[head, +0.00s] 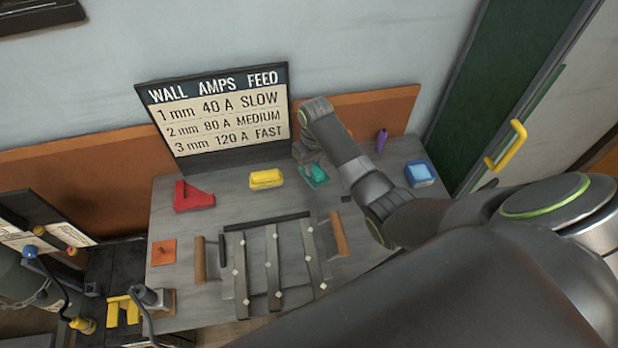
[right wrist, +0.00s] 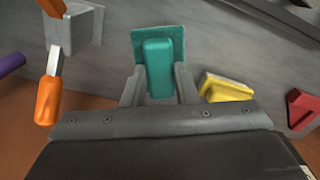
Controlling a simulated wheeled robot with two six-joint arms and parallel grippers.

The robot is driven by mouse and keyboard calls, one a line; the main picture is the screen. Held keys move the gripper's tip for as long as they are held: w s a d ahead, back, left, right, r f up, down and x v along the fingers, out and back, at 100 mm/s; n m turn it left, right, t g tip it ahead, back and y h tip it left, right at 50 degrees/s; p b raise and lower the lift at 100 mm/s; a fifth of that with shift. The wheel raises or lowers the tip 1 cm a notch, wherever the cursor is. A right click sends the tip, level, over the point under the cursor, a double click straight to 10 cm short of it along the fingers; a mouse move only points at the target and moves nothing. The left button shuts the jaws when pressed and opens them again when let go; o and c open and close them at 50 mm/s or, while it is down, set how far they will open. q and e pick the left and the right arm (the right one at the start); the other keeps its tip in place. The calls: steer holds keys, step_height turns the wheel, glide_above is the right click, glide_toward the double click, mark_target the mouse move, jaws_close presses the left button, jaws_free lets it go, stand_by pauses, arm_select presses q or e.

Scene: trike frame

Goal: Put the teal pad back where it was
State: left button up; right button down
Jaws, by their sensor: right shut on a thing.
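The teal pad (head: 315,176) is a flat teal plate with a raised block on it, at the back of the grey table, right of the yellow block. My right gripper (head: 308,166) reaches down over it, and the arm hides part of it. In the right wrist view the teal pad (right wrist: 158,42) shows between the two fingers of my right gripper (right wrist: 158,88), which are shut on its raised block. Whether its plate touches the table or hangs just above it I cannot tell. My left gripper is not in view.
A yellow block (head: 266,179), a red angled piece (head: 192,196), a blue block (head: 421,174) and a purple item (head: 381,141) stand around. A chart (head: 218,116) leans behind. A bar frame (head: 272,263) fills the front. An orange-handled item (right wrist: 48,98) lies beside the gripper.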

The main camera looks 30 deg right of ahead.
mark_target(314, 177)
steer(key=shift+f, duration=2.85)
steer(key=shift+f, duration=0.15)
steer(key=c, duration=1.1)
jaws_free()
steer(key=shift+c, duration=0.2)
step_height(314, 177, up, 12)
steer(key=shift+r, duration=0.15)
